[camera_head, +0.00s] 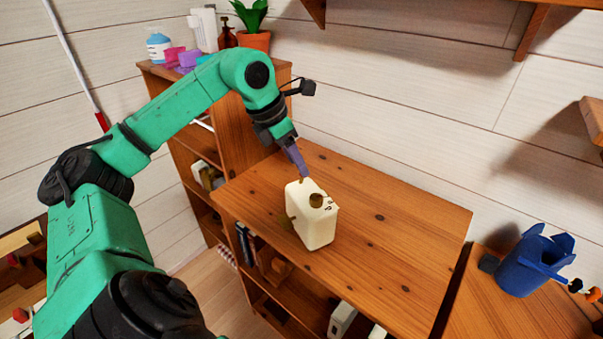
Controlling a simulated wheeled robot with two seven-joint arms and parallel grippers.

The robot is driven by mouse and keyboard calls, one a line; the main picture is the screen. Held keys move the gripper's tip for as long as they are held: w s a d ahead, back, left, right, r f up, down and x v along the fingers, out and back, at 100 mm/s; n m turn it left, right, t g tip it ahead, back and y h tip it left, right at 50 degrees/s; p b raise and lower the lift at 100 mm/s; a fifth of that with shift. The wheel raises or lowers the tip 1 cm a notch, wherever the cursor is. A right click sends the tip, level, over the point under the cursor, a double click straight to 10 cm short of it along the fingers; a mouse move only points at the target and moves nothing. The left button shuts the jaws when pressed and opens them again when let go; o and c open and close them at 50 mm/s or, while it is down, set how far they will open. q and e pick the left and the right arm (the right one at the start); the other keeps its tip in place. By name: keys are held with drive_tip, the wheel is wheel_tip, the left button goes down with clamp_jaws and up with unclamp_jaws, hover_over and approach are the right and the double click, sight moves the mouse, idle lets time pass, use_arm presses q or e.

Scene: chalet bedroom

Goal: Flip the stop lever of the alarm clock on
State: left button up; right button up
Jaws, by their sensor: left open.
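The alarm clock (312,226) is a cream box with rounded edges, standing upright on the wooden shelf top (390,235). I cannot tell whether the fingertips touch the clock. My right gripper is out of view.
A taller cabinet (179,139) at the back left holds a potted plant (254,38) and bottles. A blue container (527,262) stands on a surface at the right. The shelf top right of the clock is clear. Wall shelves jut out at the upper right.

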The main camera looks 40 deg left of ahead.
use_arm(q)
drive_tip(key=x, duration=0.3)
drive_tip(key=shift+w+f, duration=0.1)
drive_tip(key=shift+f, duration=0.15)
clamp_jaws()
drive_tip(key=shift+r+p, duration=0.2)
drive_tip(key=shift+p, duration=0.25)
drive_tip(key=p, duration=0.4)
drive_tip(key=g+p, duration=0.1)
drive_tip(key=p, duration=0.4)
drive_tip(key=shift+w+d+r, duration=0.1)
drive_tip(key=shift+w+r, duration=0.15)
drive_tip(key=shift+r, duration=0.15)
drive_tip(key=shift+f+g+y+p, duration=0.25)
drive_tip(key=shift+g+y+p, duration=0.05)
drive_tip(key=shift+p, duration=0.1)
drive_tip(key=shift+f, duration=0.35)
unclamp_jaws()
